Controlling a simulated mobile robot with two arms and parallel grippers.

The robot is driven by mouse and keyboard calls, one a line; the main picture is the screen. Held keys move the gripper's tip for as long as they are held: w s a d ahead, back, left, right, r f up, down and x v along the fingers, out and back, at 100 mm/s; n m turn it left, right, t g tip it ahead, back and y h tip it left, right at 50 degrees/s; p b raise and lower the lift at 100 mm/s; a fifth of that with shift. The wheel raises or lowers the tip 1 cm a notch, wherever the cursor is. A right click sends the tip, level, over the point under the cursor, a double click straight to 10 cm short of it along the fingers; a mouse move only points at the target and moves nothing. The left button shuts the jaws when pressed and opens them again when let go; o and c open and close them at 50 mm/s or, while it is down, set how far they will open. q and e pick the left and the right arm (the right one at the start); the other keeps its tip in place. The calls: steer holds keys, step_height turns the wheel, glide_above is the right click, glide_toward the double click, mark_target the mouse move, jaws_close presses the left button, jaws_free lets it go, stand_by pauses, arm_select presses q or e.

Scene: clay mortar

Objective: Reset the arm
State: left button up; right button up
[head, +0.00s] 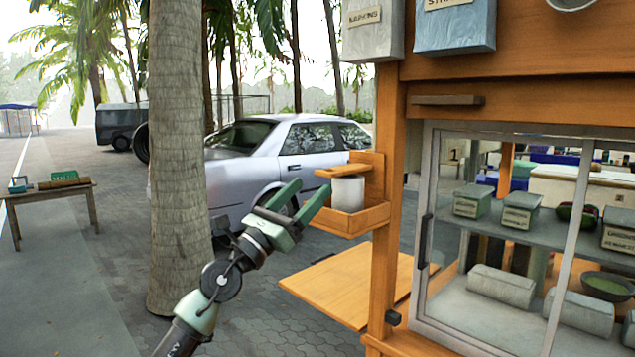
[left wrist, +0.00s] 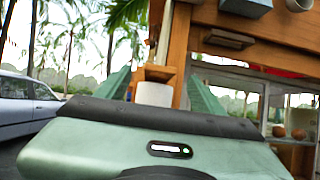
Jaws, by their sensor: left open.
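My left gripper (head: 303,203) is raised in front of the wooden stall, with its two green fingers apart and nothing between them. It points toward a small wooden holder (head: 366,220) fixed to the stall's post, which holds a white cylinder (head: 348,193). The fingertips look close to the holder in the picture; I cannot tell whether they touch it. In the left wrist view, the white cylinder (left wrist: 154,94) appears between the two green fingers, beyond the gripper body. My right gripper is not in view.
A wooden fold-out shelf (head: 345,287) juts out below the holder. A glass-fronted cabinet (head: 520,230) with boxes and a bowl stands at right. Labelled boxes (head: 455,28) hang above. A palm trunk (head: 178,150) rises behind my left arm; a silver car (head: 250,165) is behind.

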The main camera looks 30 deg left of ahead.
arm_select(q)
steer(key=shift+v, duration=1.2)
